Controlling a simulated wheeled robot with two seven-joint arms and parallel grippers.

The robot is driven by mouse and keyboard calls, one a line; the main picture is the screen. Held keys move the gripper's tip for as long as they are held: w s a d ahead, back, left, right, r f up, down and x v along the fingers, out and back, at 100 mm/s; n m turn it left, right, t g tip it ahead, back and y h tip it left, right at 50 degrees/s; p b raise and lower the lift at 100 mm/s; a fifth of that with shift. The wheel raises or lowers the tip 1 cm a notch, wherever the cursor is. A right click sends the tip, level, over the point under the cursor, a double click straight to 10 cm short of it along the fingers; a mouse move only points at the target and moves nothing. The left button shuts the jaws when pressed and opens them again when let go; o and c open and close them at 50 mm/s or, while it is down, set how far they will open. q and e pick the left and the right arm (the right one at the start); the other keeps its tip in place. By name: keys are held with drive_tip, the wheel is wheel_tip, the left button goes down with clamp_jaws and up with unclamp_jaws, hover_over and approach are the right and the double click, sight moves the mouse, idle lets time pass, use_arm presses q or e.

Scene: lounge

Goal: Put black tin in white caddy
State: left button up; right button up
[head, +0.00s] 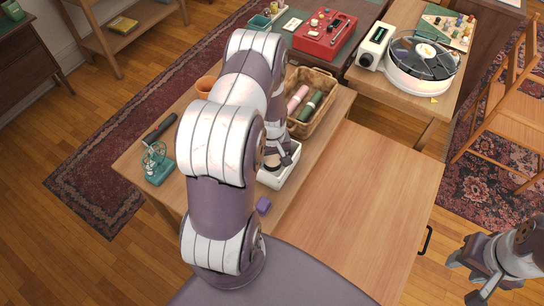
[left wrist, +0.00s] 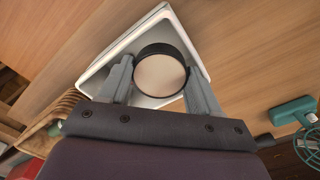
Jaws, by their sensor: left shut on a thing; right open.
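The black tin (left wrist: 160,76), round with a dark rim and a pale top, is held between the two fingers of my left gripper (left wrist: 160,80). It also shows in the head view (head: 272,162), partly hidden by my left arm. The white caddy (head: 270,181) stands on the wooden table, and the tin lies within its outline. The caddy's rim shows around the tin in the left wrist view (left wrist: 112,53). I cannot tell whether the tin touches the caddy's floor. My right gripper (head: 482,287) is open and empty at the lower right, away from the table.
A wicker basket (head: 328,112) with rolled items stands just behind the caddy. A purple cube (head: 263,206) lies in front of it. The right tabletop is clear.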

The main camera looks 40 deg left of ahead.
sight(272, 158)
use_arm(q)
drive_tip(key=shift+w+a+f, duration=0.1)
drive_tip(key=shift+w+f, duration=0.05)
drive_tip(key=shift+f, duration=0.4)
drive_tip(key=shift+w+a+f, duration=0.1)
drive_tip(key=shift+w+f, duration=0.05)
drive_tip(key=shift+f, duration=0.4)
drive_tip(key=shift+r, duration=0.1)
drive_tip(key=o, duration=0.9)
drive_tip(key=shift+s+d+r, duration=0.15)
drive_tip(key=shift+s+r, duration=0.05)
drive_tip(key=shift+s, duration=0.05)
drive_tip(key=shift+c, duration=0.2)
drive_tip(key=shift+w, duration=0.1)
wheel_tip(272, 158, up, 12)
drive_tip(key=s+d+r+m, duration=0.3)
drive_tip(key=d+r+m, duration=0.2)
drive_tip(key=d, duration=0.2)
drive_tip(key=s+d+r+m+t, duration=0.1)
drive_tip(key=s+d+r+m, duration=0.3)
drive_tip(key=d, duration=0.3)
drive_tip(key=shift+s+d+r+m, duration=0.3)
drive_tip(key=shift+d+r+m, duration=0.05)
drive_tip(key=shift+r+m, duration=0.4)
